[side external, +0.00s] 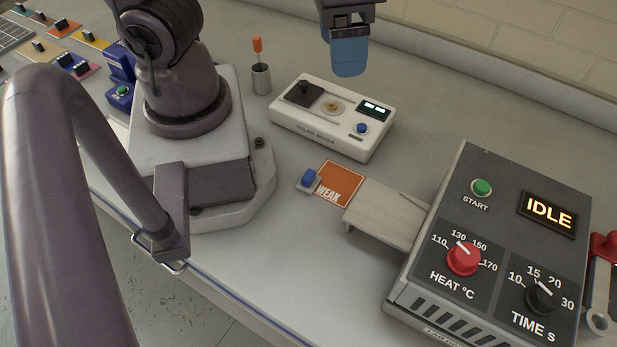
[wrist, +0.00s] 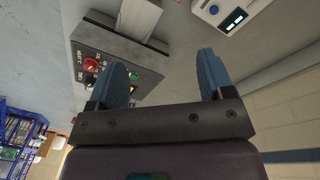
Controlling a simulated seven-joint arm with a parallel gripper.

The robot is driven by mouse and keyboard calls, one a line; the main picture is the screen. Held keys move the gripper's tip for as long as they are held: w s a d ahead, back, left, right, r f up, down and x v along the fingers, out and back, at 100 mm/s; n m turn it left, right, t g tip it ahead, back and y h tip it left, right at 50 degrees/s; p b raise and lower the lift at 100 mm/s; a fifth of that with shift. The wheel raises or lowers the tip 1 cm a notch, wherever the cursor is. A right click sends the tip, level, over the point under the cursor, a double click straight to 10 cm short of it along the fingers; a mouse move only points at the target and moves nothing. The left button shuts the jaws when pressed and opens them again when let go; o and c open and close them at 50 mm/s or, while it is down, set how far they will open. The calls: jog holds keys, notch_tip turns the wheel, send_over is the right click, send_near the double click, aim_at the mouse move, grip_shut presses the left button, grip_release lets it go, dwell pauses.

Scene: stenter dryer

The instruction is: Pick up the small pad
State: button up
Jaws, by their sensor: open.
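A small grey pad with a blue knob (side external: 309,180) lies on the bench at the left edge of an orange square (side external: 339,184) marked WEAK. I cannot tell whether it overlaps the square. My gripper (side external: 348,70) is high above the bench, beyond the white meter and well away from the pad. Its two blue fingers show apart and empty in the wrist view (wrist: 165,68). I cannot make out the pad in the wrist view.
The white meter (side external: 310,128) stands behind the pad. The dryer (side external: 490,240) reads IDLE, with a pale tray (side external: 385,212) reaching toward the orange square. A grey cup (side external: 261,80) holds an orange-handled tool. Several coloured squares with black knobs (side external: 62,24) lie at far left.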

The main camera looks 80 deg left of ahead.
jog(key=s+d+f+n+g+y, duration=0.1)
jog(key=d+f+n+g+y, duration=0.2)
jog(key=f+n, duration=0.45)
jog(key=n+g+y, duration=0.1)
jog(key=n, duration=2.1)
send_near(311, 176)
jog(key=shift+m, duration=0.25)
jog(key=x, duration=0.9)
jog(key=shift+s+a+f, duration=0.1)
jog(key=shift+f, duration=0.1)
jog(key=shift+c, duration=0.4)
jog(key=c, duration=0.9)
